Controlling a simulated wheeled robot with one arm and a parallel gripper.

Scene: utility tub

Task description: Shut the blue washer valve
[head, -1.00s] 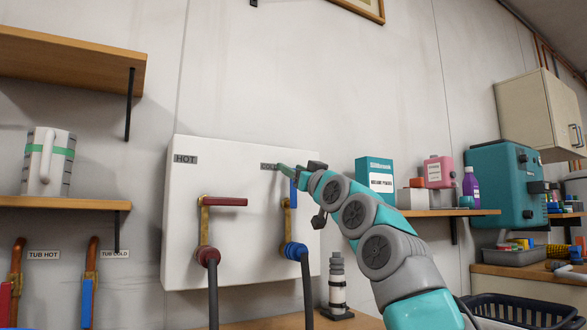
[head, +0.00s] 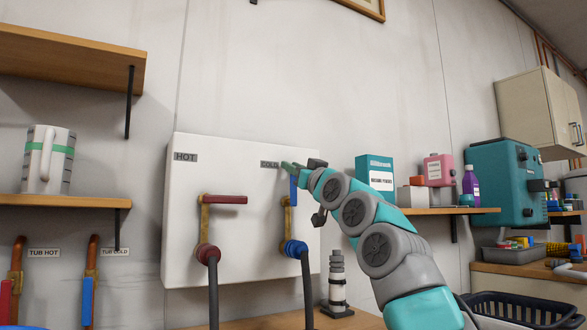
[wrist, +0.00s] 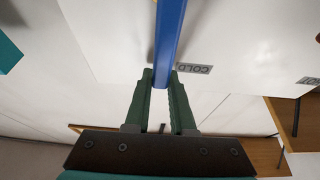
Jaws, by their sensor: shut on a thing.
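The blue washer valve has a long blue lever (head: 293,190) on a brass fitting (head: 287,215), on the white box marked COLD. The lever stands upright along the box face. A blue collar and dark hose (head: 297,249) hang below it. My gripper (head: 288,167) is at the lever's upper end. In the wrist view, the two green fingers (wrist: 160,78) are shut on the end of the blue lever (wrist: 170,35), one on each side. My gripper hides part of the lever's top in the head view.
The red HOT valve lever (head: 226,200) lies level, pointing right, beside the blue one. Tub valves with red and blue levers (head: 86,300) are at lower left. A shelf with a teal box (head: 375,178) and bottles is behind my arm.

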